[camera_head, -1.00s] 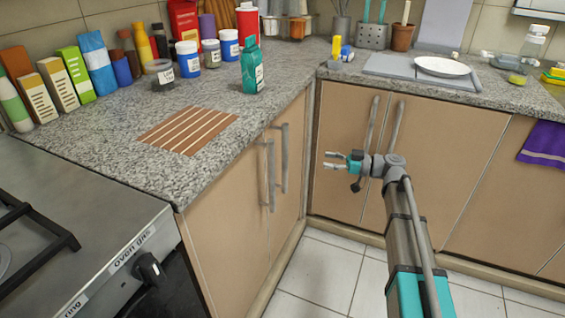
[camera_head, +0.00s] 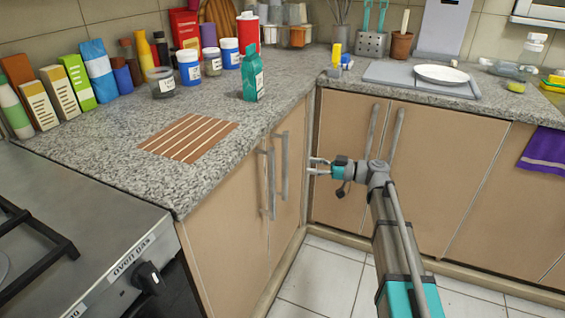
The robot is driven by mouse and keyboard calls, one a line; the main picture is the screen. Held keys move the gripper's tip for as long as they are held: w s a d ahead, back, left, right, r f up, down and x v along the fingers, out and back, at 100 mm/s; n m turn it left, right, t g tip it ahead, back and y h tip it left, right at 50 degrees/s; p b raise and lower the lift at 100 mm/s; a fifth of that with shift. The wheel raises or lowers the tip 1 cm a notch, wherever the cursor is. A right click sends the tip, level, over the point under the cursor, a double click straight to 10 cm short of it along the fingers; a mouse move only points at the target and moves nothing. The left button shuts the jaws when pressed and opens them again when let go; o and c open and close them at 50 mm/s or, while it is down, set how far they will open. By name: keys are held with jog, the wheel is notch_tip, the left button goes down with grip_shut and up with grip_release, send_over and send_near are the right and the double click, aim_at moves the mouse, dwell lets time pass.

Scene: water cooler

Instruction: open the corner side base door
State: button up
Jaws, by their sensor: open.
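Two tan base doors meet near the inner corner. The left cabinet has a near door (camera_head: 222,252) and a far door (camera_head: 291,208) beside the corner, with two upright grey bar handles side by side: a left handle (camera_head: 268,183) and a right handle (camera_head: 285,168). The back cabinet's corner door (camera_head: 338,150) has its own upright handle (camera_head: 371,132). My gripper (camera_head: 314,166) is open and empty, pointing left. In the picture it lies just right of the right handle; I see no contact. All the doors look shut.
The granite worktop (camera_head: 110,150) overhangs the doors and holds bottles, jars and a green carton (camera_head: 252,72). A stove (camera_head: 70,240) stands at the near left. A purple towel (camera_head: 545,150) hangs at right. The tiled floor (camera_head: 325,280) is clear.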

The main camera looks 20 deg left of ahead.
aim_at(284, 161)
jog(key=a, duration=0.6)
jog(key=s+a, duration=0.1)
jog(key=a, duration=0.2)
grip_shut()
jog(key=shift+a+r, duration=0.1)
jog(key=shift+a, duration=0.1)
jog(key=shift+d, duration=0.2)
